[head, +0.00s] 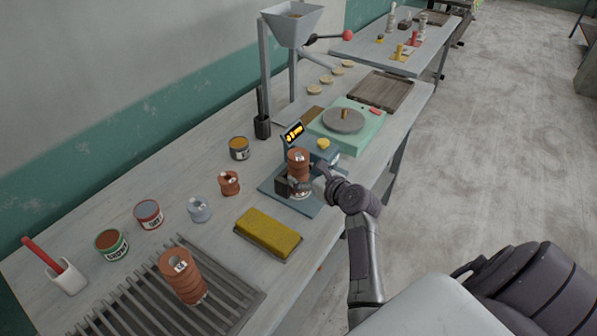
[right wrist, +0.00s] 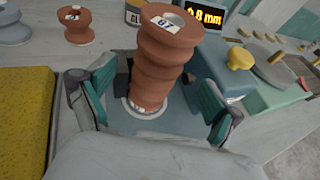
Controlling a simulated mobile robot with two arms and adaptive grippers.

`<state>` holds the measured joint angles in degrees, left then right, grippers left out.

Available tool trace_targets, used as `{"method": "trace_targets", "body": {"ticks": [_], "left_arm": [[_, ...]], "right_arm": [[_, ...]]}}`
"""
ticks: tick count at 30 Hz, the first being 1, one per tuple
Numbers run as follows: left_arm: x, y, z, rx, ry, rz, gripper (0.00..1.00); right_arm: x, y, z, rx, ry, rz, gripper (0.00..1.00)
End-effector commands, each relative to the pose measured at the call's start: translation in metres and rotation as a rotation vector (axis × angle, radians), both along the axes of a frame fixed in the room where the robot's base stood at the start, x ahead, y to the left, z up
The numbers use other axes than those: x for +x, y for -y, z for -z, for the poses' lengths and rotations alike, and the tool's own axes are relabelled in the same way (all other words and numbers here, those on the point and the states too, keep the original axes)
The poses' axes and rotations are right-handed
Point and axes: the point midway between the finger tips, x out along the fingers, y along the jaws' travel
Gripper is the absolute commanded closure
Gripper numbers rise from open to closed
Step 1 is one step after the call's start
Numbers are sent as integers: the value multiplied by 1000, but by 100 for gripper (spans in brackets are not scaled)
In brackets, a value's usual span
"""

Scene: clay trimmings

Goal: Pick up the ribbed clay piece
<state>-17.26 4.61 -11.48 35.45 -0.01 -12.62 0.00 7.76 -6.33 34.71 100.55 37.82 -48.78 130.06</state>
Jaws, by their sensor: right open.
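A ribbed terracotta clay piece (head: 298,160) stands upright on the blue-grey plate of a measuring device (head: 273,183). In the right wrist view the ribbed piece (right wrist: 164,62) is hollow on top and has a small white number label. My right gripper (head: 296,187) is open around its lower part, with a teal-padded finger on each side; gaps show between pads and clay in the right wrist view. A second ribbed terracotta piece (head: 181,277) stands on the slatted rack at the front left. My left gripper is not in view.
A yellow sponge (head: 267,233), a small terracotta spool (head: 229,182), a grey spool (head: 199,209) and labelled tins (head: 149,214) stand left of the device. The device's display (head: 293,133) and a green turntable unit (head: 345,127) are behind.

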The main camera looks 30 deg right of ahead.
Motion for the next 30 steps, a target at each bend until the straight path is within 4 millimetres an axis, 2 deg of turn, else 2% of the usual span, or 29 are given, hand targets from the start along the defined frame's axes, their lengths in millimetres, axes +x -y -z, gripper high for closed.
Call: {"method": "trace_targets", "body": {"ticks": [3, 7, 17, 30], "left_arm": [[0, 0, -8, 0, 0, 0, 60], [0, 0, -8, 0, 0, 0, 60], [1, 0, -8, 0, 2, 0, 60], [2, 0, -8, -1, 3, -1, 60]], "right_arm": [[19, -2, 1, -1, 0, -1, 9], [35, -3, 9, -1, -1, -1, 9], [41, -3, 12, -2, 0, -1, 9], [40, -3, 12, -1, -1, 0, 82]]}}
